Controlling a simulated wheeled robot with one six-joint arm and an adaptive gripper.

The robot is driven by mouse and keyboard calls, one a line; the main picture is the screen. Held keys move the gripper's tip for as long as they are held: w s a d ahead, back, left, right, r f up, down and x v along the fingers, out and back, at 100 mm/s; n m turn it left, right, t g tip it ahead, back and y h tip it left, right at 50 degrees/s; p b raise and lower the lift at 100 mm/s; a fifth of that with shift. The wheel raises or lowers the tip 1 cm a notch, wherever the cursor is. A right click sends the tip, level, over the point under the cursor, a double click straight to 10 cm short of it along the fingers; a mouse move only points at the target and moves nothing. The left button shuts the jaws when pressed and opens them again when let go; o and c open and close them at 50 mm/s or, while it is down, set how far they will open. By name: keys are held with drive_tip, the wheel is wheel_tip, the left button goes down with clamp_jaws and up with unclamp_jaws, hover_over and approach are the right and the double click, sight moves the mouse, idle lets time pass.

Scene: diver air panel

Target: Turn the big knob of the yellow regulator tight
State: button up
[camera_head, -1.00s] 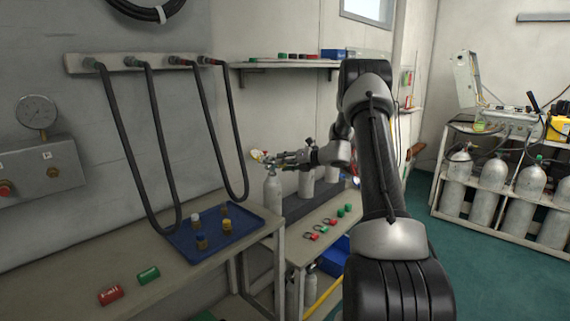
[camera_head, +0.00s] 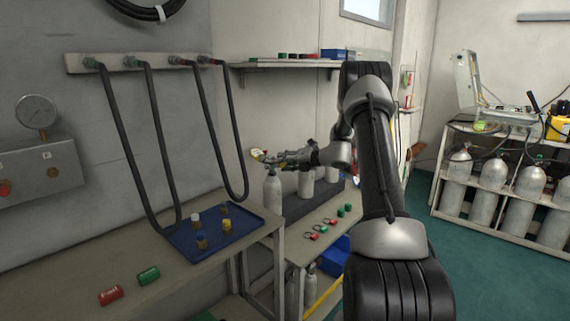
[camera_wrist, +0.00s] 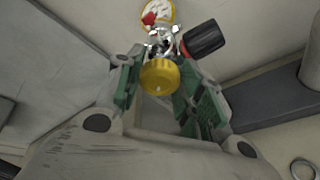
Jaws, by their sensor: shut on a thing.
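The yellow regulator's big round knob (camera_wrist: 160,78) sits between the green-padded fingers of my gripper (camera_wrist: 158,88) in the wrist view. The fingers are shut on the knob from both sides. Behind it are the metal regulator body (camera_wrist: 163,42), a yellow-rimmed gauge (camera_wrist: 157,11) with a red part, and a black cylindrical part (camera_wrist: 205,38). In the head view my gripper (camera_head: 272,159) is at the top of a grey cylinder (camera_head: 272,188), and the small yellow gauge (camera_head: 257,154) shows just beyond its fingertips. My gripper mostly hides the knob there.
More grey cylinders (camera_head: 305,183) stand behind, close to the gripper. A bench holds several red and green tags (camera_head: 313,236). A blue tray (camera_head: 190,243) with small fittings lies on the left bench below hanging black hoses (camera_head: 160,145). A shelf (camera_head: 290,64) is above.

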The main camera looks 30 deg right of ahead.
drive_tip(key=shift+r, duration=0.2)
drive_tip(key=o, duration=0.9)
drive_tip(key=shift+o, duration=0.7)
drive_tip(key=shift+f, duration=0.1)
drive_tip(key=v, duration=1.2)
